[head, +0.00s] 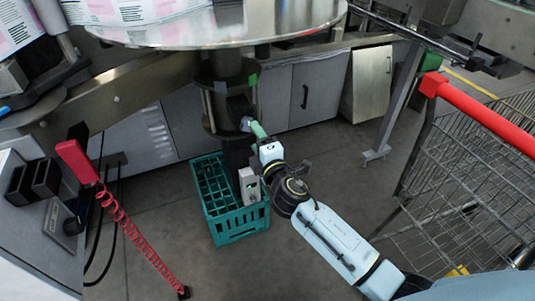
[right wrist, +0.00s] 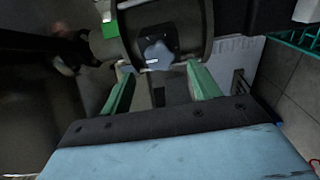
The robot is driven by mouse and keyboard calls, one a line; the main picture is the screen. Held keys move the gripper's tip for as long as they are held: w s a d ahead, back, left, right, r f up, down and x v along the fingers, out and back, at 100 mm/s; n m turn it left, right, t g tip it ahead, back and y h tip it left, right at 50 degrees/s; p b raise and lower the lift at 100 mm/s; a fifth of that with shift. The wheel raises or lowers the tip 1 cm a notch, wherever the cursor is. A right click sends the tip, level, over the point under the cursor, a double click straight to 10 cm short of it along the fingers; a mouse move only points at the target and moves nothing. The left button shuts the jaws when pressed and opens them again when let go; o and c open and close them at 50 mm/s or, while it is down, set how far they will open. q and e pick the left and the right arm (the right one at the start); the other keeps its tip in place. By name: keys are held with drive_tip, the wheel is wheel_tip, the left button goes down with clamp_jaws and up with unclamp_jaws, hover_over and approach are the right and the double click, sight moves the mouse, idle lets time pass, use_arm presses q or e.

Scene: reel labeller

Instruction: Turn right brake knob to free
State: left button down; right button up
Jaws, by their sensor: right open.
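The brake knob (right wrist: 157,54) is a small blue-grey knob with a white mark. It sits on the dark cylindrical hub (right wrist: 108,50) in the right wrist view. In the head view the knob (head: 246,123) shows as a small spot on the hub (head: 225,105) under the round metal reel table (head: 230,28). My right gripper (right wrist: 158,78) is open, its two green fingers either side of the knob's line and just short of it. No contact shows. In the head view the right gripper (head: 256,129) reaches the hub from the lower right. My left gripper is not in view.
A teal crate (head: 240,228) stands on the floor below the hub, close under my right wrist. A wire cart with a red handle (head: 490,116) stands at the right. A red coiled cord (head: 135,237) hangs at the left. Grey cabinets (head: 290,98) stand behind.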

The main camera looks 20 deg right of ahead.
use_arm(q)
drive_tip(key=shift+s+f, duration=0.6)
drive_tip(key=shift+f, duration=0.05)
use_arm(e)
drive_tip(key=s, duration=0.8)
drive_tip(key=shift+d, duration=0.15)
